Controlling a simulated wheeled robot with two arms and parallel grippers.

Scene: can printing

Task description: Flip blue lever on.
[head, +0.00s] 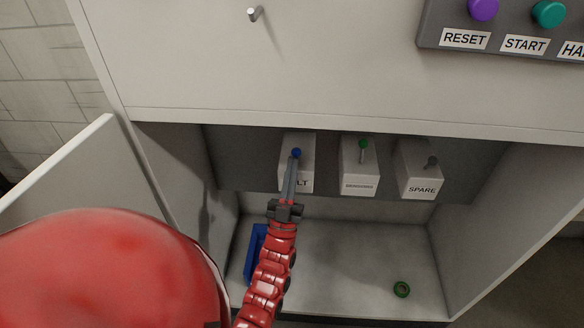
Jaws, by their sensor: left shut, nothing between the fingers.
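The blue lever (296,152) has a blue ball tip and sits on the leftmost switch box (304,145) inside the open cabinet. My left gripper (293,161) reaches in from below, shut and empty, with its fingertips at or just below the blue tip. I cannot tell whether they touch it. The fingers cover the lever's stem and part of the box's label, of which "LT" shows. My right gripper is not in view.
An open door (62,165) stands left; a button panel (500,58) is above.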

